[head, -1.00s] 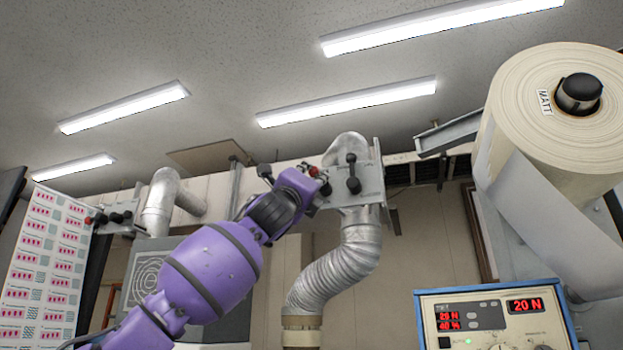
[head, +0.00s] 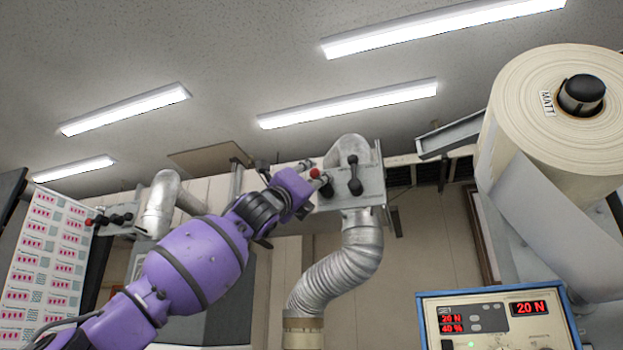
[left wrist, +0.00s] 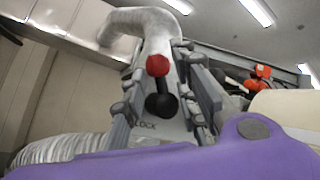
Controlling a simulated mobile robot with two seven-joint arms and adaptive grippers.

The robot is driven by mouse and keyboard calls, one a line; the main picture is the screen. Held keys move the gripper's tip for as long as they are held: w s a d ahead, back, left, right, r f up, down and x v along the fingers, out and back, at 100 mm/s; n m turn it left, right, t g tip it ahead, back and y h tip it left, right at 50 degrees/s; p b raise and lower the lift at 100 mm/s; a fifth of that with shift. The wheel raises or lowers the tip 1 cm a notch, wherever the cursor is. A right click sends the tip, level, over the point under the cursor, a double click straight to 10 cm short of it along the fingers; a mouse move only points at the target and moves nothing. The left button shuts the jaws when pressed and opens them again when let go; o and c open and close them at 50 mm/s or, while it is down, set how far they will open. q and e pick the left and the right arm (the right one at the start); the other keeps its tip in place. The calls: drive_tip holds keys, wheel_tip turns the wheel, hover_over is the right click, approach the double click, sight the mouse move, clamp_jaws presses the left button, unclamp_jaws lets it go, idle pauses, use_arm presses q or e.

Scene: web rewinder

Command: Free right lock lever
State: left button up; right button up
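The right lock lever (left wrist: 161,90) has a red knob on top and a black shaft and base. It stands on a grey plate (left wrist: 145,127) marked LOCK. In the head view its red knob (head: 314,173) shows at the left edge of the right plate (head: 372,183). My left gripper (head: 316,182) is at that edge, its fingers partly hidden by the hand. In the left wrist view my left gripper (left wrist: 163,100) is open, with one finger on each side of the lever. I see gaps beside the knob; contact lower down is unclear. My right gripper is out of view.
Black handles (head: 354,174) sit on the right plate, close to my fingers. A silver duct (head: 350,262) hangs below it. Another plate with a red knob (head: 89,221) is at the left. A large paper roll (head: 535,110) and a control box (head: 495,318) stand at the right.

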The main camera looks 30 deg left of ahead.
use_arm(q)
drive_tip(key=shift+f, duration=0.35)
drive_tip(key=v, duration=1.1)
drive_tip(key=shift+f, duration=0.15)
drive_tip(key=shift+d, duration=0.1)
